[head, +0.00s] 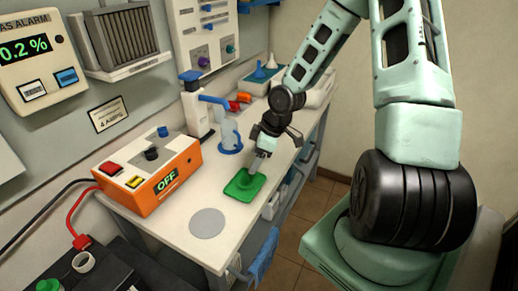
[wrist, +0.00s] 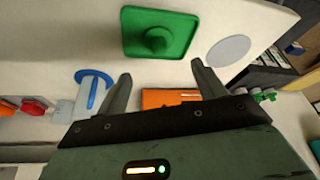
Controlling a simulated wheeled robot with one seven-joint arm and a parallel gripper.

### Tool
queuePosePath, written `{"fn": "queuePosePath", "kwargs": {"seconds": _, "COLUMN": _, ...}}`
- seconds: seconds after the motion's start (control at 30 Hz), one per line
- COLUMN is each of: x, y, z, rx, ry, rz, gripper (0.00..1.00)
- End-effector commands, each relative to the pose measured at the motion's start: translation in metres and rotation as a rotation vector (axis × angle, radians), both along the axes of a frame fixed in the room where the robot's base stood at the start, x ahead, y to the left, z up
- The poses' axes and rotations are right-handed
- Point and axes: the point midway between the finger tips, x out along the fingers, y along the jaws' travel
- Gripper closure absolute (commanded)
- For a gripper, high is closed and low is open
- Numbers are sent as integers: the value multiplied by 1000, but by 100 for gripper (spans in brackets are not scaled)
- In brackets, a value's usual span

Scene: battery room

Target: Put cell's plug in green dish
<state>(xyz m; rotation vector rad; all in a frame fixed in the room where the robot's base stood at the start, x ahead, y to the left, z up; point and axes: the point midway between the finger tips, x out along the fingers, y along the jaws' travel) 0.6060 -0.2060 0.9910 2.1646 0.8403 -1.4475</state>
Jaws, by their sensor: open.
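The green dish (head: 245,186) lies on the white bench top, and it also shows at the top of the wrist view (wrist: 133,44). A green knob-like plug (wrist: 157,41) stands in the middle of the dish and is the same colour. My gripper (head: 268,146) is above and just behind the dish in the head view. In the wrist view its two fingers (wrist: 160,78) are spread, with nothing between them, and the plug is beyond the fingertips, apart from them. The battery cell is only partly in view at the bottom left, with a green cap (head: 47,285).
An orange box (head: 150,171) reading OFF stands left of the dish. A grey disc (head: 207,223) lies in front. A clear jug with a blue base (head: 229,135) and a white pump bottle (head: 196,108) stand behind. A red cable (head: 78,220) runs down at left.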

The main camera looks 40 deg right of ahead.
Motion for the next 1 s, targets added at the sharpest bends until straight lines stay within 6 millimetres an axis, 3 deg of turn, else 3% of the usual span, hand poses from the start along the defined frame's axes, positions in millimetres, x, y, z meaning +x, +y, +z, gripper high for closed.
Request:
{"fn": "queuePosePath", "kwargs": {"seconds": 0.23, "x": -7, "y": -6, "z": 23, "rx": 1, "ry": 0, "rz": -1, "gripper": 31}}
{"fn": "queuePosePath", "kwargs": {"seconds": 0.37, "x": -9, "y": 3, "z": 28, "rx": -10, "ry": 18, "rz": 11, "gripper": 31}}
{"fn": "queuePosePath", "kwargs": {"seconds": 0.47, "x": -13, "y": 27, "z": 36, "rx": -36, "ry": 63, "rz": 26, "gripper": 31}}
{"fn": "queuePosePath", "kwargs": {"seconds": 0.67, "x": -37, "y": 98, "z": 63, "rx": -125, "ry": 177, "rz": 35, "gripper": 31}}
{"fn": "queuePosePath", "kwargs": {"seconds": 0.87, "x": -77, "y": 166, "z": 97, "rx": -199, "ry": 238, "rz": 11, "gripper": 31}}
{"fn": "queuePosePath", "kwargs": {"seconds": 1.0, "x": -116, "y": 207, "z": 121, "rx": -225, "ry": 257, "rz": -12, "gripper": 31}}
